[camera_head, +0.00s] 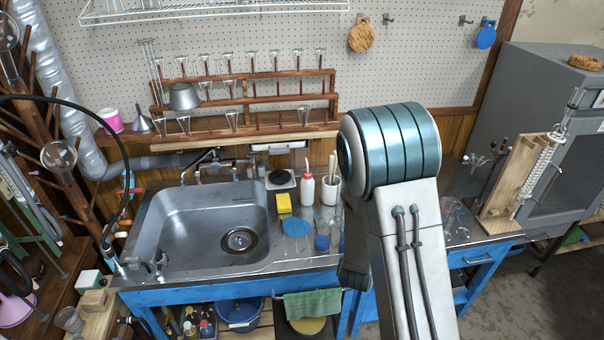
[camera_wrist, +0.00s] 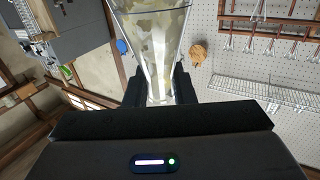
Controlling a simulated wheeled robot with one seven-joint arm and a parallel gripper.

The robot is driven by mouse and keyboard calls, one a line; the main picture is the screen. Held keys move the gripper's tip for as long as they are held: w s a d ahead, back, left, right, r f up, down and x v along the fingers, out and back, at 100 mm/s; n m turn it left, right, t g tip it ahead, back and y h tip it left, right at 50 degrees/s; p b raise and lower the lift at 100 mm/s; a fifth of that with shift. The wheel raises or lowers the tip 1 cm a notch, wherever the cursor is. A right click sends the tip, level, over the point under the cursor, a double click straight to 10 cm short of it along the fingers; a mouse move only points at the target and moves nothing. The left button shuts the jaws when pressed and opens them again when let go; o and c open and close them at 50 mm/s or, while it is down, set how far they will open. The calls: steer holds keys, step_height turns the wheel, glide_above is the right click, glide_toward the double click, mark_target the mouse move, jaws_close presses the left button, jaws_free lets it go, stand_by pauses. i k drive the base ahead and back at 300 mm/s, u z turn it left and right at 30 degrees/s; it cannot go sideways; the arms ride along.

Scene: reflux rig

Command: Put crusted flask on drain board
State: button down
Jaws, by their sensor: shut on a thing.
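My gripper (camera_wrist: 158,88) is shut on the crusted flask (camera_wrist: 155,40), a clear glass vessel with pale yellowish patches on its wall. In the wrist view the narrower part of the flask sits between the two dark fingers. The wider part runs out of the top of the picture. In the head view my arm hides the flask and most of my gripper. I cannot single out the drain board with certainty; a steel worktop (camera_head: 290,262) lies right of the sink (camera_head: 205,228).
A yellow sponge (camera_head: 284,204), a blue round item (camera_head: 296,226), a white bottle (camera_head: 307,188) and a white cup (camera_head: 330,190) crowd the worktop. A wooden rack (camera_head: 250,112) of glassware stands behind. A wooden stand with a glass coil (camera_head: 535,165) is at right. The sink is empty.

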mark_target(318, 172)
steer(key=i, duration=1.4)
